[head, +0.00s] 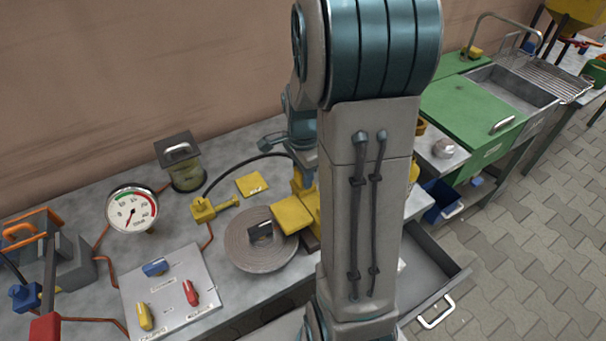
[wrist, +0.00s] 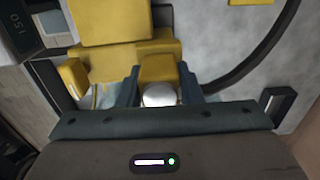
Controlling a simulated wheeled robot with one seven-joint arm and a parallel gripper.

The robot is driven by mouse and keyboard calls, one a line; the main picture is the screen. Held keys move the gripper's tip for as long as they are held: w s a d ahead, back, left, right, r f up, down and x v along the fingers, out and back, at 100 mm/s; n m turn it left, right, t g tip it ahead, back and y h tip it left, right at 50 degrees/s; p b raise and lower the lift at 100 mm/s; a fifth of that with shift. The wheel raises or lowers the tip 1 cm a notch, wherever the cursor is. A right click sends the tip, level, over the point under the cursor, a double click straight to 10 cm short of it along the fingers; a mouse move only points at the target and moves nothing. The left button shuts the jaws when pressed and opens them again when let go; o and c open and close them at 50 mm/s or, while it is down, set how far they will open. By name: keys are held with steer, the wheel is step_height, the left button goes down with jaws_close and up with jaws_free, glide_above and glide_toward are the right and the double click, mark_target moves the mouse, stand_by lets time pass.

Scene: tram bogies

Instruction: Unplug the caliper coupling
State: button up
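The yellow caliper (head: 293,213) is clamped at the edge of the grey disc (head: 245,250); its yellow body (wrist: 110,22) also fills the upper left of the wrist view. The caliper coupling, a yellow block (wrist: 158,70) with a pale round end, sits beside it. My gripper (wrist: 160,93) has one finger on each side of the coupling, with no clear gap, and looks shut on it. A black hose (wrist: 262,55) curves in behind the right finger. In the head view my arm hides most of the gripper and the coupling.
The hose (head: 230,168) runs to a yellow fitting (head: 203,209) on the bench. A yellow card (head: 252,185), fluid jar (head: 184,170), pressure gauge (head: 132,210) and switch panel (head: 172,290) stand left. An open drawer (head: 425,270) juts out at front right.

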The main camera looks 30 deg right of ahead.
jaws_close()
steer(key=shift+r, duration=0.1)
steer(key=shift+r, duration=0.1)
steer(key=shift+r+p, duration=2.3)
steer(key=shift+r, duration=0.55)
